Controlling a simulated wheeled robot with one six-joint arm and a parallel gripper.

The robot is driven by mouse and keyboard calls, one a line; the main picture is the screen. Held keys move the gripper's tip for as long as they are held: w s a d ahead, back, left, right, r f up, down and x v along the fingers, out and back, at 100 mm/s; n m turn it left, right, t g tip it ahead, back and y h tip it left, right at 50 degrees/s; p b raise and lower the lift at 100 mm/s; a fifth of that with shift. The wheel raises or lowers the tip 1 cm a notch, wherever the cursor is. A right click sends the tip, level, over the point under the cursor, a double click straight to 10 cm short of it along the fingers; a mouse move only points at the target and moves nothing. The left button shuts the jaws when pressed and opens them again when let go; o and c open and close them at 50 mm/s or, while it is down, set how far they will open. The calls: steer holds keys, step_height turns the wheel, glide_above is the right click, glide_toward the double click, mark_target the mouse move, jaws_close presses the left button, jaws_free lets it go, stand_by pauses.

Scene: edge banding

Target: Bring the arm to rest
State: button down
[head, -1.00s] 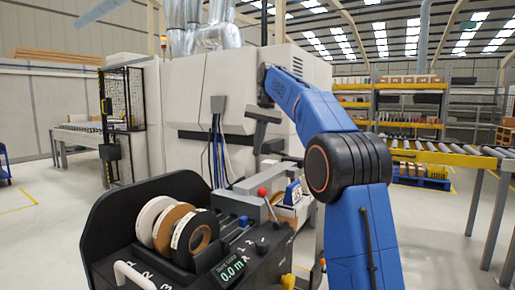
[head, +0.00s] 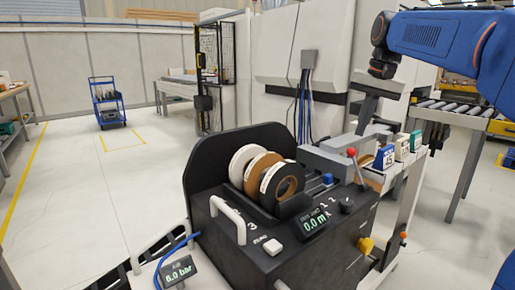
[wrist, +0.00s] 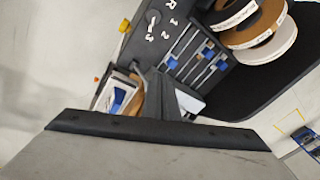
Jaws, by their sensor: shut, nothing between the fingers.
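My blue arm (head: 440,38) reaches in from the upper right of the head view. My gripper (head: 363,128) hangs from its end, fingers down, in front of the pale machine and behind the black tape station. It is shut and empty. In the wrist view my gripper (wrist: 152,75) shows its dark fingers beyond the large grey body at the bottom. No held object shows. Below it the wrist view shows part of the station and its reels.
The black station (head: 230,222) carries white, brown and black tape reels (head: 281,182), a red-knobbed lever (head: 351,152) and a display reading 0.0 m. Small boxes (head: 402,146) stand at its right. A roller conveyor (head: 452,110) is at right. Open floor (head: 80,195) lies left.

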steer(key=s+f+n+t+h, duration=0.1)
steer(key=s+f+n, duration=0.4)
steer(key=s+f, duration=2.4)
steer(key=s+a+t, duration=0.1)
steer(key=s, duration=0.2)
steer(key=shift+s+t, duration=0.15)
steer(key=shift+t, duration=0.15)
